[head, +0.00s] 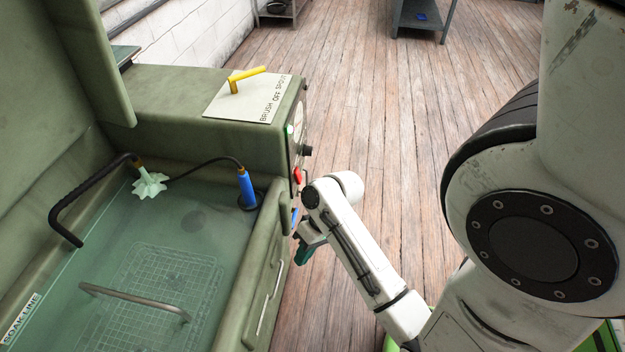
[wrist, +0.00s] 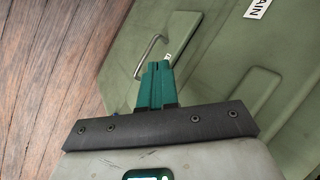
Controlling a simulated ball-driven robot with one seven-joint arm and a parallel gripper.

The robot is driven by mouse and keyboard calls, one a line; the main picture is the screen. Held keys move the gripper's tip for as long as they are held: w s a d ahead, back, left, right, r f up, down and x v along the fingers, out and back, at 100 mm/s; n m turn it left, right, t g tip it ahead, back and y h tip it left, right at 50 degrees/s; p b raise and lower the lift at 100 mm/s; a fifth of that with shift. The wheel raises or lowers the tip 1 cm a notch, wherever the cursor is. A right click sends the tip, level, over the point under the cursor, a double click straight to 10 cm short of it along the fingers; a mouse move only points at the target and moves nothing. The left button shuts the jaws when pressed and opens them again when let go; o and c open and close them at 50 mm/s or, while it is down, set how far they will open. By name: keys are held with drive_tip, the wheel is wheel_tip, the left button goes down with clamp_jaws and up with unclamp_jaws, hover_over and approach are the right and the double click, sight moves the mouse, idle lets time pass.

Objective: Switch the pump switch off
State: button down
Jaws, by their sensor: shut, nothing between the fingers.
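The green wash cabinet (head: 185,95) stands on the left in the head view. Its front panel is seen edge-on, with a lit green spot (head: 290,131), a black knob (head: 306,150) and a red control (head: 297,175). I cannot tell which of these is the pump switch or how it is set. My gripper (head: 301,256) is below the red control, close to the cabinet front. In the wrist view, my gripper (wrist: 156,68) has its teal fingers together and empty, over the green front near a bent metal handle (wrist: 150,55). No switch shows there.
The open basin (head: 90,240) holds a blue-handled brush (head: 247,188), a black hose (head: 95,190) and a metal bar (head: 135,301). A yellow lever (head: 247,78) stands on the cabinet top. The wooden floor (head: 390,130) to the right is clear.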

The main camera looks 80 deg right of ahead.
drive_tip(key=s+d+r+m+t+h, duration=0.1)
drive_tip(key=s+d+r+m+t, duration=0.1)
drive_tip(key=d, duration=0.4)
drive_tip(key=s+d+r+m+t+h, duration=0.2)
drive_tip(key=s+d+r+m+t, duration=0.1)
drive_tip(key=s+d+m+t, duration=0.1)
drive_tip(key=s+d+r+m+t+h+p, duration=0.1)
drive_tip(key=s+d+r+m+t, duration=0.2)
drive_tip(key=d, duration=0.6)
drive_tip(key=s+t, duration=0.2)
drive_tip(key=s, duration=0.1)
drive_tip(key=shift+s+r+m, duration=0.2)
drive_tip(key=shift+m, duration=0.2)
drive_tip(key=p, duration=0.2)
approach(297, 176)
drive_tip(key=w+f, duration=0.5)
drive_tip(key=shift+w+d+f, duration=0.25)
drive_tip(key=shift+w+d, duration=0.1)
drive_tip(key=shift+d, duration=0.1)
drive_tip(key=shift+f+t+b, duration=0.2)
drive_tip(key=shift+t+b, duration=0.2)
drive_tip(key=shift+b, duration=0.2)
